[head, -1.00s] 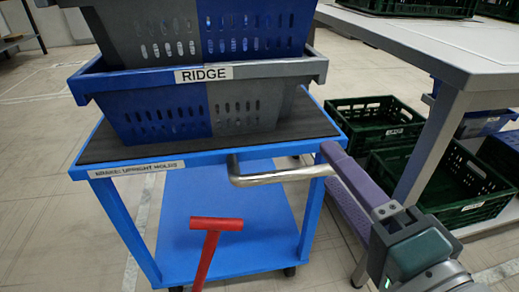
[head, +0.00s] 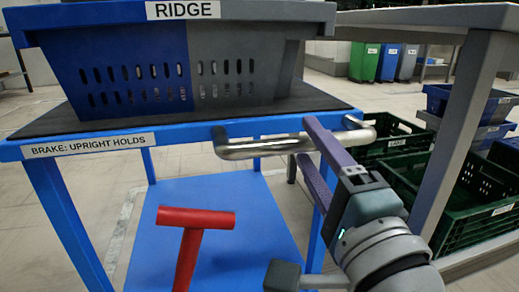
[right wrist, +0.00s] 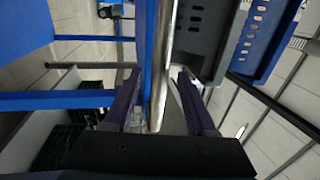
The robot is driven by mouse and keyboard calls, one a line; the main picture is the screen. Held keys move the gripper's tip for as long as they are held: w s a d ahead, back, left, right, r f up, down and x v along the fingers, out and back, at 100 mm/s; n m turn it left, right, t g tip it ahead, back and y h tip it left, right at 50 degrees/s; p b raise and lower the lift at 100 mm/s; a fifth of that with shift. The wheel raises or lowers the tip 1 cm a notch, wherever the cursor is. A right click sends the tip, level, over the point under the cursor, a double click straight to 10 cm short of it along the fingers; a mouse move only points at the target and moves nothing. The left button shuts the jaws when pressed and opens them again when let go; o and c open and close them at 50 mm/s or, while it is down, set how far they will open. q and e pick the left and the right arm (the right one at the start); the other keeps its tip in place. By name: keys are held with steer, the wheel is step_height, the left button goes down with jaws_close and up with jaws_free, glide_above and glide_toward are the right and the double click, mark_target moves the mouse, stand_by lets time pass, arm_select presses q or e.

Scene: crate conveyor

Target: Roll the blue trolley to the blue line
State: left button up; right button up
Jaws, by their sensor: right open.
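The blue trolley (head: 215,210) stands in front of me with a dark top mat and a lower blue deck. Its grey metal handle (head: 265,149) sticks out from the near edge. The handle bar also shows in the right wrist view (right wrist: 164,60), running between my fingers. My right gripper (head: 312,150) is open, with its purple fingers on either side of the bar near its right end. A red T-shaped brake lever (head: 188,240) rises low in front; its exact tilt is hard to tell. My left gripper and the blue line are not in view.
A blue-grey crate labelled RIDGE (head: 180,70) sits on the trolley top. Coloured bins (head: 388,62) stand farther back. Floor to the left is clear.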

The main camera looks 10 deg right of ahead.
steer(key=shift+w+r+b, duration=0.15)
steer(key=shift+w+b, duration=0.15)
steer(key=shift+w, duration=0.8)
steer(key=shift+c, duration=0.2)
jaws_close()
stand_by(0.5)
